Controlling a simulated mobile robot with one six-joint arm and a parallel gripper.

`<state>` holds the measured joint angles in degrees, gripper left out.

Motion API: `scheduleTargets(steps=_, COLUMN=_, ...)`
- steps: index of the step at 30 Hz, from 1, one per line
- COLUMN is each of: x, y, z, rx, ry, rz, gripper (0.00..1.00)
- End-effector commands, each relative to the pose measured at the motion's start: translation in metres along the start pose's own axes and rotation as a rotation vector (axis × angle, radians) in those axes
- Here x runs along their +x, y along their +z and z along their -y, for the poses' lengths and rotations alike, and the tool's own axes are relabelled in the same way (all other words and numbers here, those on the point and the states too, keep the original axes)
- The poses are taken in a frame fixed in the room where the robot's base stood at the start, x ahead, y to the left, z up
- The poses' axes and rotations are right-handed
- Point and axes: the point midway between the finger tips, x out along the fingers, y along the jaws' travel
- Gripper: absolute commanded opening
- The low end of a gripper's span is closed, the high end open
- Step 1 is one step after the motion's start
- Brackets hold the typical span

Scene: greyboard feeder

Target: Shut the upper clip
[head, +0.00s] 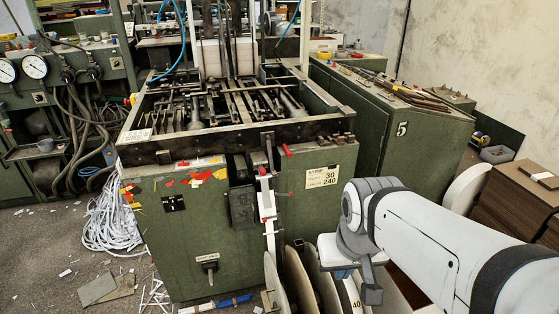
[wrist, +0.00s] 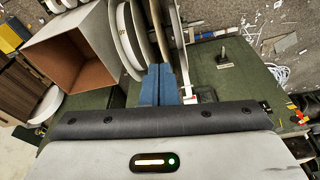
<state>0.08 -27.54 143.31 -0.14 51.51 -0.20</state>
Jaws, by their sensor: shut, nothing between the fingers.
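The green feeder machine (head: 225,230) has a narrow white guide (head: 267,198) down the middle of its front. A small red-tipped lever (head: 263,171) at the top of the guide looks like the upper clip; I cannot tell whether it is open or shut. In the head view my gripper (head: 343,273) hangs right of the guide, in front of the reels and apart from the lever, its tips partly hidden by my arm. In the wrist view the blue fingers of my gripper (wrist: 168,86) are together and empty, beside the white guide and green front.
Several large white reels (head: 300,280) stand upright below the guide. In the wrist view an open cardboard box (wrist: 80,50) lies left of the reels (wrist: 138,35). A green cabinet marked 5 (head: 418,140) stands to the right. White strip scrap (head: 110,215) lies on the left floor.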

Motion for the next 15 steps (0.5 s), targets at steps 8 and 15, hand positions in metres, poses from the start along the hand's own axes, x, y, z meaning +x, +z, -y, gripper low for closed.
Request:
scheduleTargets(steps=8, x=0.005, y=-0.010, z=0.004, rx=0.026, ry=-0.029, rz=0.009, gripper=0.00)
scheduleTargets(steps=15, x=0.039, y=-0.076, z=0.033, rx=0.212, ry=-0.216, rz=0.048, gripper=0.00)
